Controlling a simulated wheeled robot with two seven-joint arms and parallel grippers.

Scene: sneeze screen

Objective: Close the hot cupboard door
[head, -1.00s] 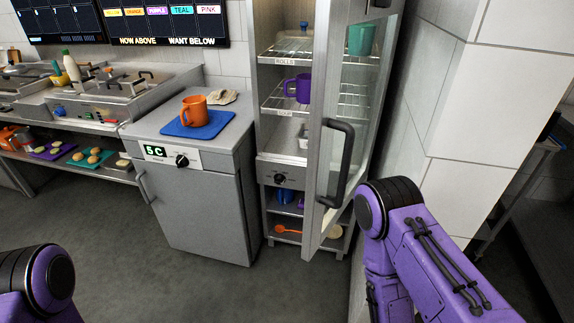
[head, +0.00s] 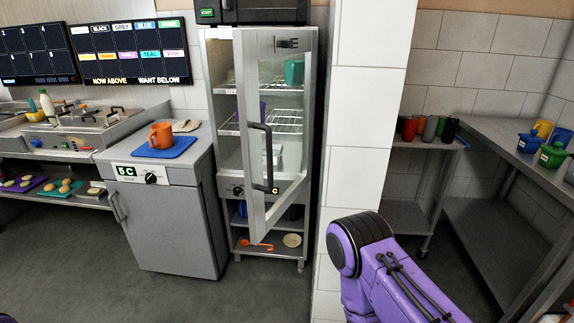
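The hot cupboard (head: 221,85) is a tall steel cabinet left of the white tiled pillar. Its glass door (head: 290,185) stands ajar, swung out toward me, with its hinge side on the right. The black door handle (head: 267,158) is on the door's left edge, with nothing holding it. Through the opening and glass I see wire shelves, a teal mug (head: 294,72) and part of a purple mug. My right arm comes in at the lower right, in front of the pillar, and its gripper is out of view. My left gripper is out of view too.
A grey under-counter unit (head: 168,225) with an orange mug (head: 161,135) on a blue mat stands left of the cupboard. The pillar (head: 362,110) stands right of it. Steel tables (head: 500,150) with cups and tubs are further right. The floor in front is clear.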

